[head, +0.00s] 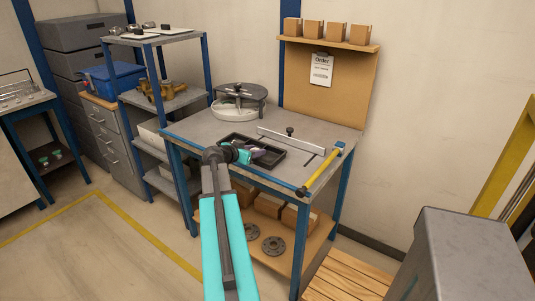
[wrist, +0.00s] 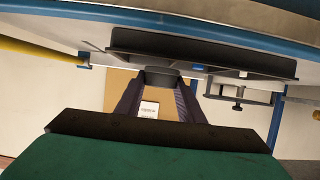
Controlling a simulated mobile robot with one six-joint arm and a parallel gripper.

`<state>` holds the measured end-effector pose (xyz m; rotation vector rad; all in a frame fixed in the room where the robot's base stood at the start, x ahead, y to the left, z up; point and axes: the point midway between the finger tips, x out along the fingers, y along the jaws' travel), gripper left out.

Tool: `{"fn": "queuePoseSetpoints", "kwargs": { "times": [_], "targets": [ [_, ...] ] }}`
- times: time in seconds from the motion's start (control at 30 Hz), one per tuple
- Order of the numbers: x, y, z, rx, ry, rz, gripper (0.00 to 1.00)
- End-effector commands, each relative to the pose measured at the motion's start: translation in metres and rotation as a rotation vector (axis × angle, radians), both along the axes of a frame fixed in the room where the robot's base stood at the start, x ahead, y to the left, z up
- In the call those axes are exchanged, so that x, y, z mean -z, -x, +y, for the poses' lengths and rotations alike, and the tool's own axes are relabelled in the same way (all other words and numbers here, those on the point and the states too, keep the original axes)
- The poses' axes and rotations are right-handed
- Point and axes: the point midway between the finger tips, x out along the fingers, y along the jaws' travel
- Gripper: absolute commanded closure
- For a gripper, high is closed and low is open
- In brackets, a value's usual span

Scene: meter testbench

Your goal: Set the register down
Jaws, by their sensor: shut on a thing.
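My gripper (head: 257,152) is at the near part of the workbench, at the black tray (head: 282,163). In the wrist view, which is upside down, its two dark fingers (wrist: 160,82) are shut on a short dark round piece, the register (wrist: 161,75). The tray (wrist: 205,62) appears just beyond the register there. In the head view the fingers overlap the tray, and the register cannot be clearly made out. I cannot tell whether it touches the tray.
The workbench (head: 215,125) carries a round stand with a clamp (head: 238,100) at the back, a metal straightedge (head: 290,141) and a yellow bar (head: 323,168) at right. A blue-framed shelf (head: 185,101) stands left. Bare bench top lies left of the tray.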

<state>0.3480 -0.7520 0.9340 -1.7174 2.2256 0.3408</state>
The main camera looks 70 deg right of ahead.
Motion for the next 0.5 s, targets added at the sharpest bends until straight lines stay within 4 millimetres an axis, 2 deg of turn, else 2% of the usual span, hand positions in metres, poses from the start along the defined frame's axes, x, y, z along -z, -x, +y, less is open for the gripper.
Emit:
{"fn": "queuePoseSetpoints", "kwargs": {
  "times": [0.1,0.23,0.5],
  "targets": [
    [-0.001,0.013,-0.020,0.003,0.000,0.000,0.88],
    [0.002,0.024,-0.034,0.002,0.000,0.001,0.88],
    [0.005,0.030,-0.042,0.000,0.000,0.000,0.88]
  ]
}}
